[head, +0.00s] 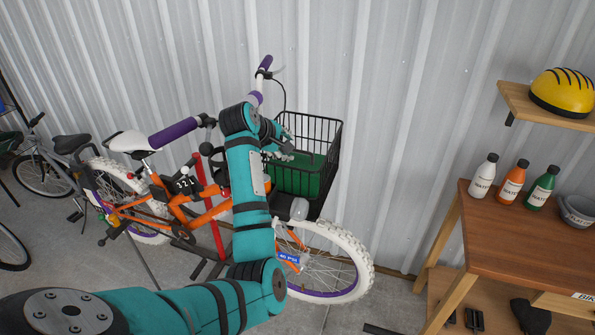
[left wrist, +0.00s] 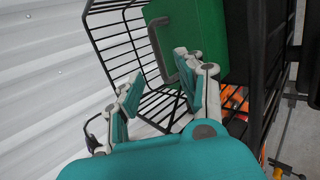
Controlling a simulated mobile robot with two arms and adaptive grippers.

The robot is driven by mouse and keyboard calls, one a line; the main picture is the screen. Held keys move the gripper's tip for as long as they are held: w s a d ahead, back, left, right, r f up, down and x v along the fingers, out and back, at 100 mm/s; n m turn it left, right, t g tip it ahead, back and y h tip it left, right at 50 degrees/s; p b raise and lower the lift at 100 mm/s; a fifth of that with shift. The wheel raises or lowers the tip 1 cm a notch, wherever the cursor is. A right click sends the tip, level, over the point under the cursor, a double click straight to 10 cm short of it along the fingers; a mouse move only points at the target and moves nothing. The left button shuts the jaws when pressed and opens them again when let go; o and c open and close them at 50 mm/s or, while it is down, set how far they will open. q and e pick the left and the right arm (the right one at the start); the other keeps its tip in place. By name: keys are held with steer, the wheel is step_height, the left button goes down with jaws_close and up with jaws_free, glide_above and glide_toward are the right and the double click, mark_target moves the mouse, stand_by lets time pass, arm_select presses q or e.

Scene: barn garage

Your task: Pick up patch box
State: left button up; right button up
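A green box (head: 299,178), which I take to be the patch box, sits in the black wire basket (head: 334,150) at the front of the orange bicycle. In the left wrist view the green box (left wrist: 203,32) is at the top, with a dark grey handle (left wrist: 160,62) on its side. My left gripper (head: 283,145) reaches into the basket beside the box. Its two fingers (left wrist: 157,82) are apart with nothing between them. One finger is close to the handle; I cannot tell whether it touches. My right gripper is not in view.
The basket's wire walls (left wrist: 110,30) surround the gripper closely. The corrugated metal wall (head: 400,120) is right behind. A wooden bench (head: 530,240) with several bottles stands at the right, below a shelf with a yellow helmet (head: 565,92). Another bicycle (head: 50,160) is at the left.

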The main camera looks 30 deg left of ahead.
mark_target(297, 151)
arm_select(q)
steer(key=shift+p+x, duration=0.6)
steer(key=shift+x, duration=0.2)
steer(key=p+x, duration=0.1)
steer(key=x, duration=0.2)
steer(key=shift+w+d+f+p, duration=0.15)
steer(key=shift+w+p, duration=0.15)
steer(key=shift+p, duration=0.1)
steer(key=shift+w+f, duration=0.3)
steer(key=shift+f, duration=0.05)
steer(key=shift+s+r, duration=0.1)
steer(key=shift+c, duration=1.4)
steer(key=c, duration=0.5)
jaws_close()
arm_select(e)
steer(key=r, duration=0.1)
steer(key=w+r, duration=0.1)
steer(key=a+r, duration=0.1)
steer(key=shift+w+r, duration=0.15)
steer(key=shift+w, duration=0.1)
